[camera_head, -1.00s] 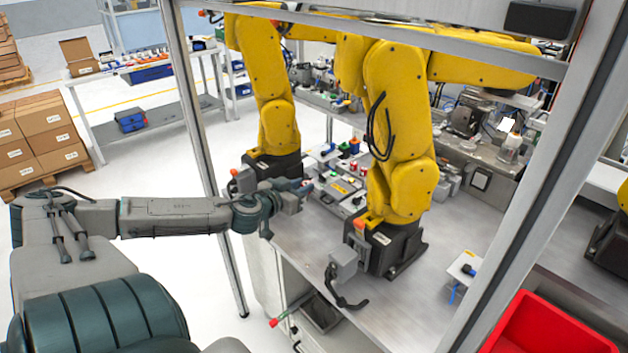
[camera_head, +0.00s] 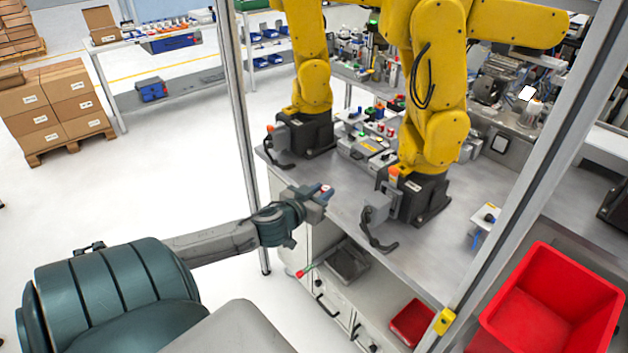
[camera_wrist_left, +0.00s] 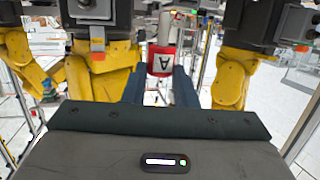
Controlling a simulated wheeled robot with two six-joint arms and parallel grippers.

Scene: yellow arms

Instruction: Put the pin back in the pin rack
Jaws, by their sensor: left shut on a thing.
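My left gripper (camera_head: 318,193) is beside the near edge of the metal worktable (camera_head: 345,205), in front of the yellow arms. It is shut on the pin (camera_head: 326,188), which shows as a small red and light tip in the head view. In the left wrist view, the pin (camera_wrist_left: 161,60) is red and white with an upside-down letter A, between the two dark fingers of the gripper (camera_wrist_left: 161,78). I cannot tell for sure which thing is the pin rack. My right gripper is out of view.
Two yellow arms (camera_head: 436,130) (camera_head: 313,85) stand on the worktable. Small coloured parts (camera_head: 380,128) lie behind them. A frame post (camera_head: 240,130) stands left of my gripper. A red bin (camera_head: 548,300) is front right.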

